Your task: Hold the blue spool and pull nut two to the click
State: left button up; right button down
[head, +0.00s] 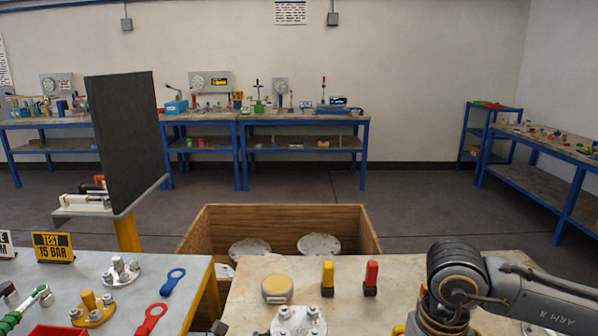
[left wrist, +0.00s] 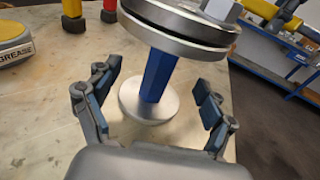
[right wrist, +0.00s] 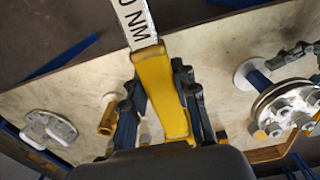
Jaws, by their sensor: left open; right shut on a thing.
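The blue spool (left wrist: 158,75) stands upright on a round grey base, with wide metal flanges on top. My left gripper (left wrist: 157,88) is open, one finger on each side of the blue neck, with gaps showing. In the right wrist view the spool (right wrist: 257,76) is at the right, its flange carrying several nuts (right wrist: 275,129); I cannot tell which is nut two. My right gripper (right wrist: 160,80) is shut on the yellow handle of a torque wrench (right wrist: 166,95), apart from the spool. The head view shows only the flange top (head: 298,322) at the bottom edge.
A wooden crate (head: 215,228) with round plates is beyond the table. Another table at left holds a red spanner (head: 150,320) and a blue one (head: 173,281).

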pick_arm(q)
jog(key=shift+x, duration=1.1)
jog(key=c, duration=1.6)
